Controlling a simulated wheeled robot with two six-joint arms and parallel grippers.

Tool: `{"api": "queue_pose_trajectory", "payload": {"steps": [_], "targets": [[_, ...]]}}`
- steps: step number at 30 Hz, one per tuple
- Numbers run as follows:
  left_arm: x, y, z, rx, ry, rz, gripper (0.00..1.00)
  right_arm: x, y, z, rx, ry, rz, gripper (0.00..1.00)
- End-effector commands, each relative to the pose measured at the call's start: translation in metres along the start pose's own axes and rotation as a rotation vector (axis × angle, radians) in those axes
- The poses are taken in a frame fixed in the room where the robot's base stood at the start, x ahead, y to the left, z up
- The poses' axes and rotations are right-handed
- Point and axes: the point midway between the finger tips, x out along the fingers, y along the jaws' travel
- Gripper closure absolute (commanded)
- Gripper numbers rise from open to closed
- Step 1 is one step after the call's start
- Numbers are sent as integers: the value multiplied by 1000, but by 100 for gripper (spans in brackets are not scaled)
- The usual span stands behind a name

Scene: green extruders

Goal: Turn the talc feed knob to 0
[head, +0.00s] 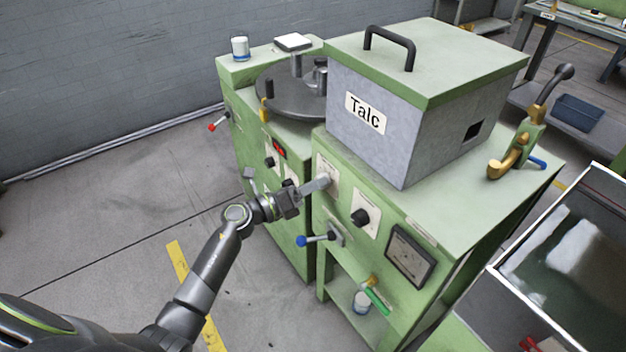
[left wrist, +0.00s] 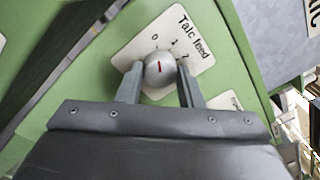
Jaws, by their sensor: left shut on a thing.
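The talc feed knob (left wrist: 160,72) is a round grey knob with a red mark, on a white plate (left wrist: 198,30) lettered "Talc feed" with 0, 1 and 2. The red mark points up in the left wrist view, between 0 and 2, roughly toward 1. My left gripper (left wrist: 158,82) has a finger on each side of the knob and is shut on it. In the head view my left gripper (head: 322,184) reaches the front panel of the green machine below the "Talc" box (head: 365,112), hiding the knob. My right gripper is not in view.
A black knob (head: 360,217) on a white plate, a blue-tipped lever (head: 302,241) and a square gauge (head: 409,256) are on the panel close to my left gripper. A red-tipped lever (head: 212,127) sticks out at the left. The floor at left is clear.

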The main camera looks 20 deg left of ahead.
Motion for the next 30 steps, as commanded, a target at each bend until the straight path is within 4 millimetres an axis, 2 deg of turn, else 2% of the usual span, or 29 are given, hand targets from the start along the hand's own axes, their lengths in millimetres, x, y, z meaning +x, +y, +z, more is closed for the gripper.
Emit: {"api": "queue_pose_trajectory", "payload": {"steps": [19, 20, 24, 30], "targets": [[0, 0, 0, -54, -5, -1, 90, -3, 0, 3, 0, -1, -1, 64], [0, 0, 0, -54, -5, -1, 64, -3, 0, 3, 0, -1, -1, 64], [0, 0, 0, -53, -4, -1, 46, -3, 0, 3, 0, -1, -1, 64], [0, 0, 0, -52, -4, -1, 45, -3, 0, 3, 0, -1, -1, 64]]}}
